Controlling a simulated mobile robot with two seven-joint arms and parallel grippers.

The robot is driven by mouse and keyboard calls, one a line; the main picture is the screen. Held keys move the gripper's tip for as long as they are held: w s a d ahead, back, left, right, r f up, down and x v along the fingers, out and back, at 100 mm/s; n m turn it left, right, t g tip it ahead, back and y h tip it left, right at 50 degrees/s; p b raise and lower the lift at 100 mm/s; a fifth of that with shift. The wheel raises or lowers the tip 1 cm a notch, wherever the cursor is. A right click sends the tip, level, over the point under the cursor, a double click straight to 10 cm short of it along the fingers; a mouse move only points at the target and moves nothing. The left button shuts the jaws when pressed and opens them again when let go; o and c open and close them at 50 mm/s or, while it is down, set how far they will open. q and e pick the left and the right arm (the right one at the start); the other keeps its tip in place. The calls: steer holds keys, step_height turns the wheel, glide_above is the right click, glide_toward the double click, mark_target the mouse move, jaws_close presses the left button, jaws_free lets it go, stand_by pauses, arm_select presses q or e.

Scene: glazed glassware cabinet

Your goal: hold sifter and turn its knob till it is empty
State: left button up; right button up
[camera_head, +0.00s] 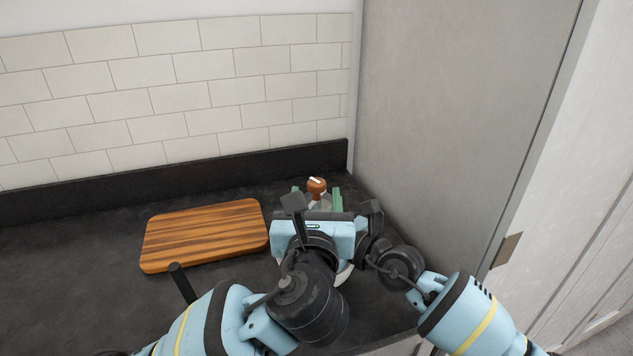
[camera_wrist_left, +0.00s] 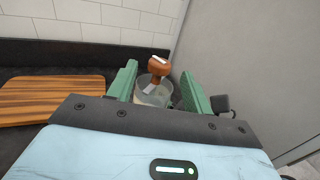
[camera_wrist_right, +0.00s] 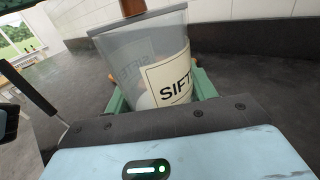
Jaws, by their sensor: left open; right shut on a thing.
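The sifter is a clear container with a brown knob (camera_head: 317,187) on top, its body mostly hidden behind my left gripper in the head view. In the left wrist view the knob (camera_wrist_left: 160,68) stands between the spread green fingers of my left gripper (camera_wrist_left: 159,75), which is open. The clear body (camera_wrist_left: 153,95) shows below it. In the right wrist view my right gripper (camera_wrist_right: 160,88) is shut on the sifter (camera_wrist_right: 150,55), green fingers at its sides. Its label reads "SIFT", and something pale shows low inside; how much is unclear.
A striped wooden board (camera_head: 205,235) lies on the dark counter (camera_head: 90,290), left of my grippers. A tall grey panel (camera_head: 450,110) rises close on the right. A white curved rim (camera_head: 345,274) shows partly below my left gripper. A tiled wall (camera_head: 170,75) is behind.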

mark_target(316, 188)
arm_select(q)
steer(key=shift+w+d, duration=0.1)
steer(key=shift+w, duration=2.5)
